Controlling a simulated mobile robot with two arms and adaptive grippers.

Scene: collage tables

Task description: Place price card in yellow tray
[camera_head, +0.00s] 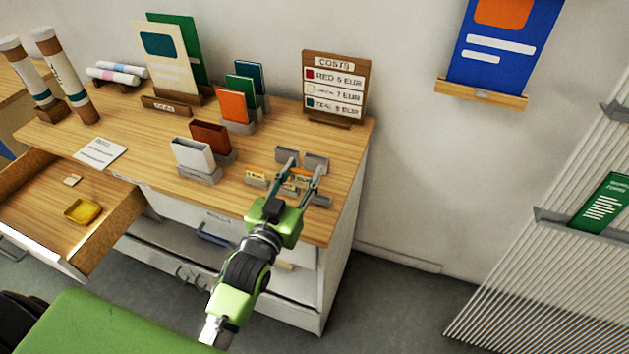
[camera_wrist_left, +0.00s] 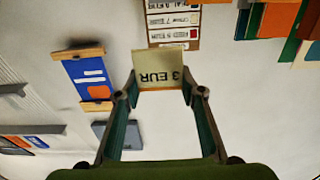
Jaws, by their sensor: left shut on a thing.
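A cream price card (camera_wrist_left: 163,72) reading "3 EUR" shows upside down in the left wrist view, at the fingertips of my left gripper (camera_wrist_left: 161,94). The gripper is shut on it, with its two fingers spread about the card's width. In the head view my left gripper (camera_head: 299,170) is over the right front part of the wooden counter, among small grey card holders (camera_head: 316,161). The card is hard to make out there. The yellow tray (camera_head: 83,211) lies in the open drawer at the left, well away from the gripper. My right gripper is not in view.
The open drawer (camera_head: 112,227) also holds a small tan piece (camera_head: 73,180). Grey stands with a white card (camera_head: 192,154), a brown card (camera_head: 210,138) and an orange card (camera_head: 233,106) stand left of the gripper. A costs board (camera_head: 335,85) stands behind it.

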